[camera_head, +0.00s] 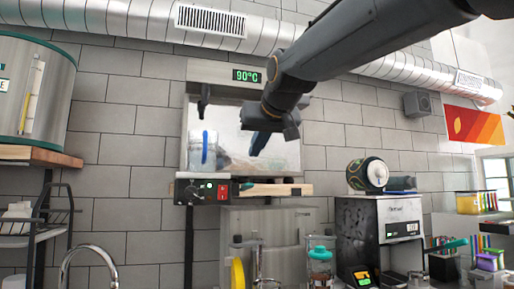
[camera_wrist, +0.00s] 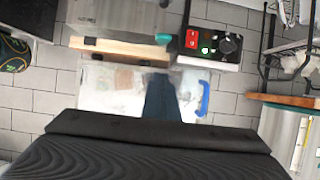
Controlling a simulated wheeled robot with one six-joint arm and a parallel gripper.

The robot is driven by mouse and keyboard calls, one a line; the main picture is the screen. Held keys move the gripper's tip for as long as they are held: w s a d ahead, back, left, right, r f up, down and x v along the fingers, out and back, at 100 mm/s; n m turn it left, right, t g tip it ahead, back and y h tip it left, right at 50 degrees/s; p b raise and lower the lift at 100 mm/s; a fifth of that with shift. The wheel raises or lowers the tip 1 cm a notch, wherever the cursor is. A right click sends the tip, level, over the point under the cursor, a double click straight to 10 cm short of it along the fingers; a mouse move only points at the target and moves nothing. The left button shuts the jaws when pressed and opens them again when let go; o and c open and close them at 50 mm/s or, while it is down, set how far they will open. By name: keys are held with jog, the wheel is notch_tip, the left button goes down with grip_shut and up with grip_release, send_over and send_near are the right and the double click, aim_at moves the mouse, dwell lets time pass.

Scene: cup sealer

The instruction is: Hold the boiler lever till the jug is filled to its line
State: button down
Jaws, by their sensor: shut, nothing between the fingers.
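The boiler (camera_head: 225,72) is on the tiled wall with a green 90°C display. A dark tap or lever part (camera_head: 203,96) hangs at its left front. The clear jug stands below it with an upright blue handle (camera_head: 205,150); the handle also shows in the upside-down wrist view (camera_wrist: 203,98). The jug's water level and line are too small to tell. My gripper (camera_head: 256,150) is shut and empty, to the right of the jug and apart from it, in front of the pale shiny panel. Its dark blue fingers (camera_wrist: 160,82) show in the wrist view.
Below the jug are a control box with red and green buttons (camera_head: 215,190) and a wooden ledge (camera_head: 275,190). A large steel tank (camera_head: 32,95) is at left. A machine (camera_head: 380,235) with a round canister (camera_head: 368,175) is at right. A tap spout (camera_head: 85,252) rises in front.

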jog(key=p, duration=0.2)
send_over(251, 184)
jog(key=f, duration=0.2)
jog(key=shift+w+a+f, duration=0.15)
jog(key=shift+w+f, duration=0.05)
jog(key=shift+f, duration=0.15)
jog(key=shift+s+f+p, duration=0.15)
jog(key=shift+f+p, duration=0.25)
jog(key=shift+f, duration=0.65)
jog(key=shift+s+f+p, duration=0.1)
jog(key=shift+f+p, duration=0.25)
jog(key=shift+f, duration=0.65)
jog(key=shift+f+b, duration=0.1)
jog(key=shift+b, duration=0.2)
